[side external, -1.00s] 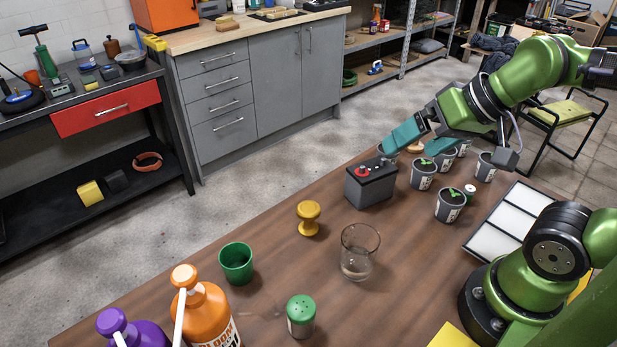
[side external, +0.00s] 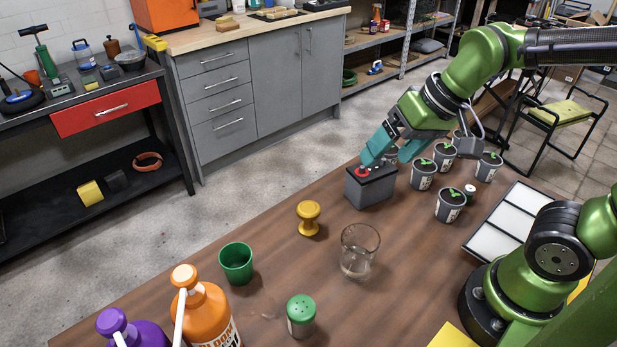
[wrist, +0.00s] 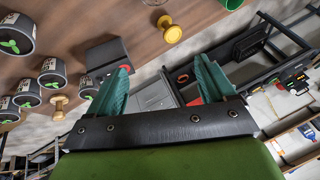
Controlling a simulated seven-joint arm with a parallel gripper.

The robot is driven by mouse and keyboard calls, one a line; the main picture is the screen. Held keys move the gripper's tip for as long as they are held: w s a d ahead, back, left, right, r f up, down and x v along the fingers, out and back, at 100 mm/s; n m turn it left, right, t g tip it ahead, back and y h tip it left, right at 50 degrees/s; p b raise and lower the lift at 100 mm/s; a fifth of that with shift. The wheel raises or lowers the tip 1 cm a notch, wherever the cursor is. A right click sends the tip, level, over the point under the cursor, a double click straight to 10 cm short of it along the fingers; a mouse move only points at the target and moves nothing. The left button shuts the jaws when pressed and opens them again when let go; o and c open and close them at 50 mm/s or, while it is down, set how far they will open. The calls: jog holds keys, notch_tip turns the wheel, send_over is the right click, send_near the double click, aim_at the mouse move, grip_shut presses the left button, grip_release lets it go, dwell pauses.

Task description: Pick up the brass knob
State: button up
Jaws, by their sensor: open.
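The brass knob (side external: 308,217) stands upright on the brown table, left of the black battery and behind the glass. It also shows near the top of the wrist view (wrist: 170,30), beyond my fingertips. My gripper (side external: 388,158) is open and empty, with its teal fingers apart. It is above and just behind the battery, to the right of the knob and well apart from it. Both fingers also show in the wrist view (wrist: 162,70). A paler, wooden-looking knob (wrist: 57,104) is near the pots in the wrist view; the arm hides it in the side view.
A black battery (side external: 371,188) with a red top part stands between my gripper and the knob. A clear glass (side external: 359,252), a green cup (side external: 236,263) and a green-topped shaker (side external: 301,315) stand nearer. Several seedling pots (side external: 450,205) are at right. Table around the knob is clear.

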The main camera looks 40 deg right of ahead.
aim_at(308, 208)
jog(key=w+a+f+g+h, duration=0.1)
jog(key=w+a+f+g, duration=0.1)
jog(key=w+a, duration=0.35)
jog(key=w+a+f+g+h, duration=0.1)
jog(key=w+a+f+g, duration=0.15)
jog(key=w, duration=0.55)
jog(key=shift+g, duration=0.25)
jog(key=f, duration=0.7)
jog(key=d+f, duration=0.1)
jog(key=f, duration=0.3)
jog(key=shift+s, duration=0.3)
jog(key=shift+w+d+f, duration=0.1)
jog(key=shift+d+f, duration=0.05)
jog(key=shift+f, duration=1.4)
jog(key=shift+w+d+f, duration=0.1)
jog(key=shift+f, duration=1.45)
jog(key=c, duration=1.2)
jog(key=shift+r, duration=0.1)
jog(key=shift+c, duration=0.2)
